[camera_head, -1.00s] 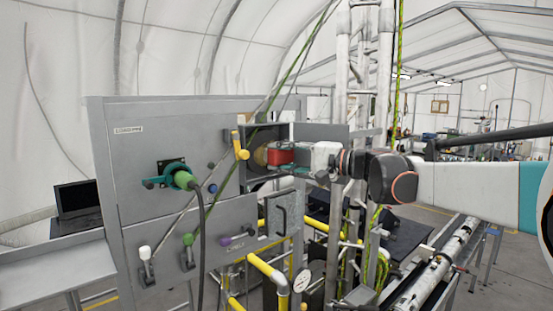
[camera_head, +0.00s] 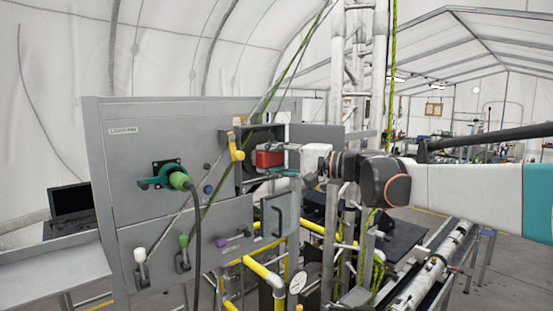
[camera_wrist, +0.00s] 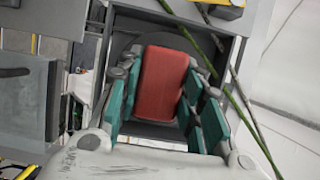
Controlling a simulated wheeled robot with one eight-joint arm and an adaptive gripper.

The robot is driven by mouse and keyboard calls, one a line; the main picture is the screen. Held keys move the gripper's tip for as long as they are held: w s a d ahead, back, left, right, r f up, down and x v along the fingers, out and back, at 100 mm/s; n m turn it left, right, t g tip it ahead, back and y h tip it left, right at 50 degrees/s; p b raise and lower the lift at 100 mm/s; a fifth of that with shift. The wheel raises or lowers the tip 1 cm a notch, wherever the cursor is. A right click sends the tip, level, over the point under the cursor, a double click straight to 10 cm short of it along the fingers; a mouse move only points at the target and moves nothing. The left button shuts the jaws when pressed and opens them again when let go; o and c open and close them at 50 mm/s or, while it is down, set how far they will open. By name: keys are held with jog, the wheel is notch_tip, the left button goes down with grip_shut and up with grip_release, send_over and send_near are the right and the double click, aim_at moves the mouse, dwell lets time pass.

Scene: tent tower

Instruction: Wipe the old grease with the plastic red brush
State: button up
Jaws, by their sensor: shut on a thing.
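The red brush (camera_head: 269,159) is a red block at the mouth of an open box in the grey panel. It also shows in the wrist view (camera_wrist: 163,82), between teal finger pads. My gripper (camera_head: 283,160) is shut on the brush and reaches in from the right. In the wrist view my gripper (camera_wrist: 160,95) has pads along both sides of the block. The brush hides part of the box's back wall. I cannot make out the old grease now, nor whether the brush touches the back wall.
The grey panel (camera_head: 150,220) carries a green plug with a cable, several levers and a yellow handle (camera_head: 236,147) beside the box. The box's open door (camera_head: 282,214) hangs below. Slanted green ropes (camera_wrist: 235,90) pass close on the right in the wrist view. Yellow pipes run below.

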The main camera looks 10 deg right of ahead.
aim_at(264, 156)
jog(key=shift+s+a, duration=0.45)
jog(key=shift+a, duration=0.35)
jog(key=shift+s+a, duration=0.45)
jog(key=shift+a, duration=0.35)
jog(key=shift+r, duration=0.6)
jog(key=shift+w+d, duration=0.65)
jog(key=shift+d, duration=0.3)
jog(key=shift+w+d, duration=0.65)
jog(key=shift+d, duration=0.3)
jog(key=shift+w+d, duration=0.65)
jog(key=shift+d, duration=0.3)
jog(key=shift+r, duration=0.1)
jog(key=shift+d, duration=0.1)
jog(key=shift+s+a, duration=0.1)
jog(key=shift+a, duration=0.1)
jog(key=shift+s+a, duration=0.15)
jog(key=shift+s, duration=0.1)
jog(key=shift+s+a, duration=0.5)
jog(key=shift+a, duration=0.35)
jog(key=shift+s+a, duration=0.55)
jog(key=shift+a, duration=0.35)
jog(key=shift+s+a, duration=0.5)
jog(key=shift+a, duration=0.35)
